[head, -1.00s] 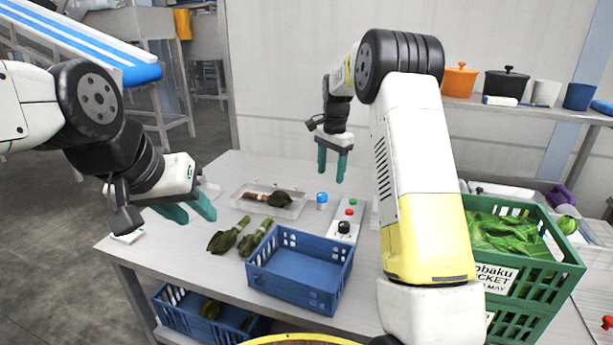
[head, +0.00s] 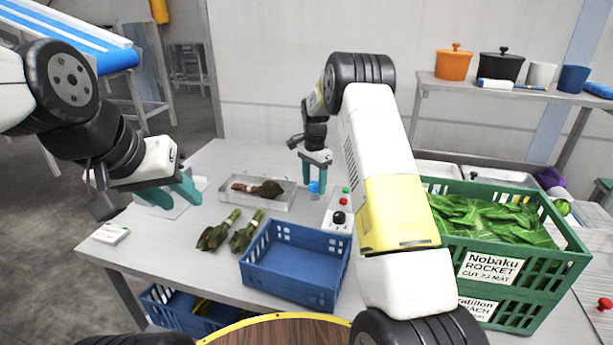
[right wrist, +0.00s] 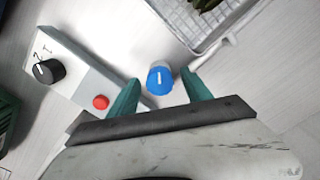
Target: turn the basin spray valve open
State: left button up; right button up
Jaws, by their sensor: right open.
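The spray valve looks to be the small blue knob with a white mark (head: 314,188) on the table, beside the clear tray. In the right wrist view the blue knob (right wrist: 160,78) sits between my fingertips with a gap on each side. My right gripper (head: 314,192) is open, pointing down at the knob; its fingers partly cover it in the head view. Whether the fingertips reach down around the knob I cannot tell. My left gripper (head: 176,199) is open and empty above the table's left part.
A control box (head: 337,212) with a black dial and red and green buttons stands close to the knob. A clear tray (head: 284,203) holds a leafy bunch. Two bunches (head: 231,232) lie beside a blue crate (head: 296,270). A green crate (head: 540,262) of leaves stands right.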

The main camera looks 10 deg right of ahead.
grip_shut()
jog(key=shift+n, duration=0.4)
jog(key=n, duration=0.3)
jog(key=shift+n, duration=0.3)
jog(key=n, duration=0.9)
jog(key=shift+d, duration=0.1)
jog(key=shift+r+n, duration=0.1)
jog(key=shift+n, duration=2.2)
